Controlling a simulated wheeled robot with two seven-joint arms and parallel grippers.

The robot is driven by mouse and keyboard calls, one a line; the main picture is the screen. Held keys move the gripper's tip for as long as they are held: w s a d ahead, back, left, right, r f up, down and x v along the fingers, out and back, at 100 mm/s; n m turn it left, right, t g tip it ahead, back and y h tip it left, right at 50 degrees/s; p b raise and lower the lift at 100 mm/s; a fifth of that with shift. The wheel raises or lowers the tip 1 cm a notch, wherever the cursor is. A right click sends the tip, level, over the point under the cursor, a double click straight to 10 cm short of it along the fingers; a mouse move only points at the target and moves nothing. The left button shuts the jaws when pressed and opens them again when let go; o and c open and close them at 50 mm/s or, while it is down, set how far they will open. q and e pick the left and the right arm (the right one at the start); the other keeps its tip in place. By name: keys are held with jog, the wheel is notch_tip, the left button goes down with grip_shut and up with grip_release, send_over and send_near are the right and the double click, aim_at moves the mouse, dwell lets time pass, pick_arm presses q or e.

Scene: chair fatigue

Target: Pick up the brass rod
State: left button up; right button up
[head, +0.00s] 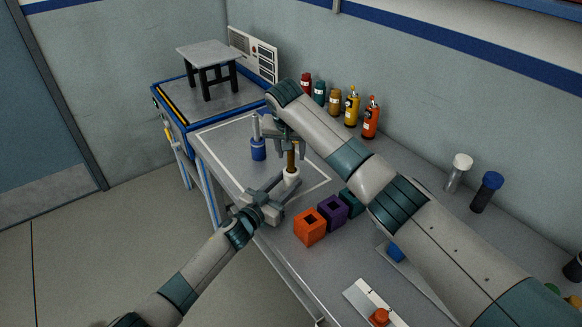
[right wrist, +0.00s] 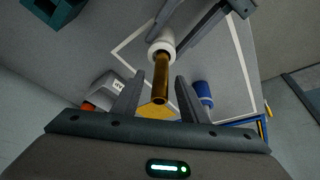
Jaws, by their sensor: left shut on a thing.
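The brass rod (head: 291,160) stands upright in a white cylindrical holder (head: 291,176) on the grey bench. In the right wrist view the brass rod (right wrist: 160,78) points toward the camera, with the white holder (right wrist: 160,47) at its far end. My left gripper (head: 283,188) is low at the bench, shut on the white holder; its fingers (right wrist: 190,30) also show in the right wrist view. My right gripper (head: 288,145) is above, open, with its fingers (right wrist: 159,98) on either side of the rod and visible gaps to it.
A blue holder (head: 258,150) with a pale rod stands left of my right gripper. Orange (head: 310,227), purple (head: 332,210) and teal (head: 351,201) blocks sit to the right. Several bottles (head: 352,107) line the wall. A blue-edged cart (head: 178,110) carries a small stool (head: 205,55).

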grip_shut()
notch_tip(320, 180, up, 10)
jog(key=shift+r, duration=0.1)
dwell(0.8)
pick_arm(q)
jog(key=o, duration=1.2)
